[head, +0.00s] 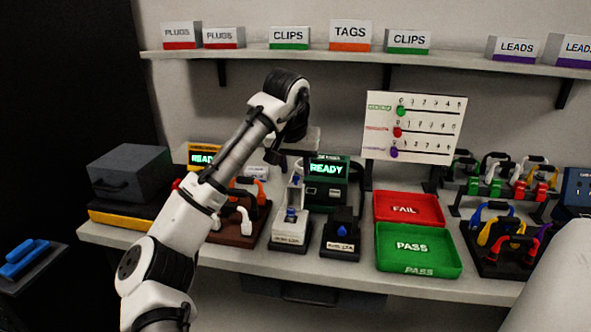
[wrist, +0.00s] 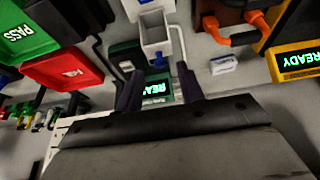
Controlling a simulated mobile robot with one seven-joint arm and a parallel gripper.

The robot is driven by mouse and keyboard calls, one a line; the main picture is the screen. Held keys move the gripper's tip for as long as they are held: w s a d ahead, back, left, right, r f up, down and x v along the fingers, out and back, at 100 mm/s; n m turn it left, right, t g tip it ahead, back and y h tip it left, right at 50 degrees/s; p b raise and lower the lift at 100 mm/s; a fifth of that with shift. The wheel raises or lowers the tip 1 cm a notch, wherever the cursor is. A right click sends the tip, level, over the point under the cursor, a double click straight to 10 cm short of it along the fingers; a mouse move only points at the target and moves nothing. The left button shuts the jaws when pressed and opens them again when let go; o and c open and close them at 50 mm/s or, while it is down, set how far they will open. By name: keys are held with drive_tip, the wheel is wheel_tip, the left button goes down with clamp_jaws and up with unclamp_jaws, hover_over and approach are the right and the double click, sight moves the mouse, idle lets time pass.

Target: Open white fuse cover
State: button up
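The white fuse holder (head: 290,230) stands on the bench with a label on its front and a blue part in its middle. Its white cover (head: 296,192) appears raised, standing upright behind the blue part. In the wrist view the white cover (wrist: 155,35) shows as a hollow box at top centre, with a small blue piece at its near end. My gripper (wrist: 160,88) is open, its two dark fingers apart with nothing held between them. It is near the cover and beyond it toward the green tester; whether a finger touches the cover cannot be told.
A green tester (head: 328,190) reading READY stands behind the holder. A black fuse holder (head: 341,236) stands close to the right. A brown block (head: 238,225) with cables is to the left. The red FAIL tray (head: 409,209) and green PASS tray (head: 418,248) are farther right.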

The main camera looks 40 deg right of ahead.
sight(295, 193)
drive_tip(key=shift+x, duration=1.1)
clamp_jaws()
